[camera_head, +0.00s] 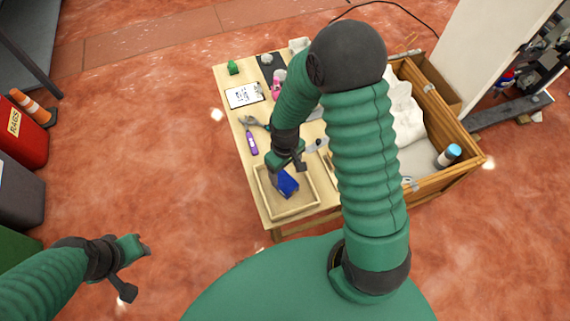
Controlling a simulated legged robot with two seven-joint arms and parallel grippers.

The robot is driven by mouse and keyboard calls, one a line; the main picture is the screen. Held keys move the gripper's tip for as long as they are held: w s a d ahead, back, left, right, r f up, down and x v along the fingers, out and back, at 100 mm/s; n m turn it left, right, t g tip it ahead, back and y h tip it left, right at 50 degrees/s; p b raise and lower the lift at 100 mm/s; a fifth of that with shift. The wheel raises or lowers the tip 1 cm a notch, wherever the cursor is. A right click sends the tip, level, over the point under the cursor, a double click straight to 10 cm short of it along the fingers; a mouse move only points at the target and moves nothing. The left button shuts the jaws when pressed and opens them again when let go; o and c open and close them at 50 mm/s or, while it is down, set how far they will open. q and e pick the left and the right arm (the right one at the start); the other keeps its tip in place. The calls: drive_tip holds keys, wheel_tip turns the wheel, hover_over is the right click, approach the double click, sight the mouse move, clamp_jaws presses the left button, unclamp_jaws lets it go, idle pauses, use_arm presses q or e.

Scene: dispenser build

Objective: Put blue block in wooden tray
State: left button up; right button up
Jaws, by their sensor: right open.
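The blue block (287,184) is inside the wooden tray (290,211), tilted in the picture and close to the tray's back half. The tray is a shallow, light wood box at the near left end of the table. My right gripper (287,167) is open just above and behind the block, its fingers pointing down over the tray. I cannot tell whether a finger still touches the block. My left gripper (134,268) is at the lower left, over the floor and away from the table. Its fingers appear spread apart, with nothing between them.
The wooden table (233,112) holds pliers (253,123), a purple-handled tool (251,142), a white card (244,95) and a small green object (233,67). A wooden crate (455,168) with a blue-capped can (448,155) stands at right. My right arm hides the table's middle.

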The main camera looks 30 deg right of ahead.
drive_tip(key=s+a+r+m+t, duration=0.1)
drive_tip(key=s+a+r, duration=0.3)
drive_tip(key=r, duration=0.8)
drive_tip(key=shift+s+a+r+m+t, duration=0.2)
drive_tip(key=shift+m+t, duration=0.2)
drive_tip(key=shift+t, duration=0.4)
drive_tip(key=shift+s, duration=0.1)
